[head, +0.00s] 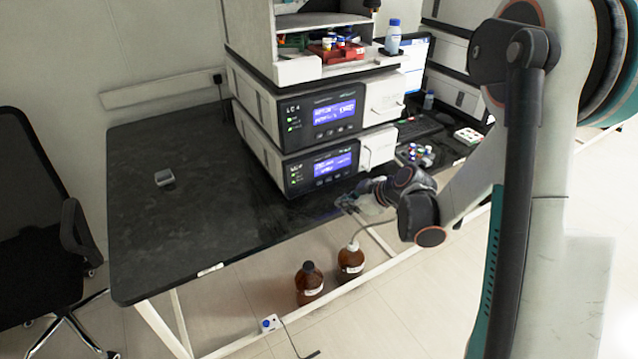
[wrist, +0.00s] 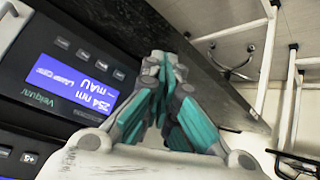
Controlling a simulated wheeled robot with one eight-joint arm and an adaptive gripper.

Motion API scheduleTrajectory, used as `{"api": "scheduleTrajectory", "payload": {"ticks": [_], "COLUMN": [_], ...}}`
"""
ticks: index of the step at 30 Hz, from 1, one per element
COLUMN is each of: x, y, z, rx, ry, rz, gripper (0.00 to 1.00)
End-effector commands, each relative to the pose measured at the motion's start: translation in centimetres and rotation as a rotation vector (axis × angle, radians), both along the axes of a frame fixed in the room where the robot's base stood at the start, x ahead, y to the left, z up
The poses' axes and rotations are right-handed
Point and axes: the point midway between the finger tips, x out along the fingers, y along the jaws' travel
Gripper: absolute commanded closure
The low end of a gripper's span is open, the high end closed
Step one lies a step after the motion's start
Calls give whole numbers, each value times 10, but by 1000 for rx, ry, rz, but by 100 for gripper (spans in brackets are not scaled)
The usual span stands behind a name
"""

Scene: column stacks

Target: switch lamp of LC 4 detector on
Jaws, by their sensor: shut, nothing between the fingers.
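The lower unit of the LC 4 stack (head: 322,167) stands on the black bench, with a lit blue display and small buttons on its dark front. In the wrist view its panel is turned, and the blue display (wrist: 75,88) reads 254 nm and mAU, which marks it as the detector. A smaller lamp line there is too blurred to read surely. A row of grey buttons (wrist: 90,58) lies beside the display. My gripper (head: 345,203) is shut and empty, low in front of the detector near the bench's front edge. In the wrist view its fingertips (wrist: 162,62) meet, apart from the panel.
Another LC 4 unit (head: 325,110) sits on top, under an open tray with bottles. Small vials (head: 415,153) stand right of the stack. Two brown bottles (head: 310,283) stand on the floor below the bench edge.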

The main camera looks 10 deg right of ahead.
Motion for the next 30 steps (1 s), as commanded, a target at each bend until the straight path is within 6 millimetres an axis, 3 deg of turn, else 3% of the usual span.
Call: {"api": "scheduleTrajectory", "payload": {"ticks": [8, 22, 30], "x": [8, 10, 35], "y": [-4, -3, 5], "z": [-23, -24, -23], "rx": [-6, -7, -9], "ry": [-38, -40, -40], "rz": [45, 49, 51], "gripper": [100, 100, 100]}}
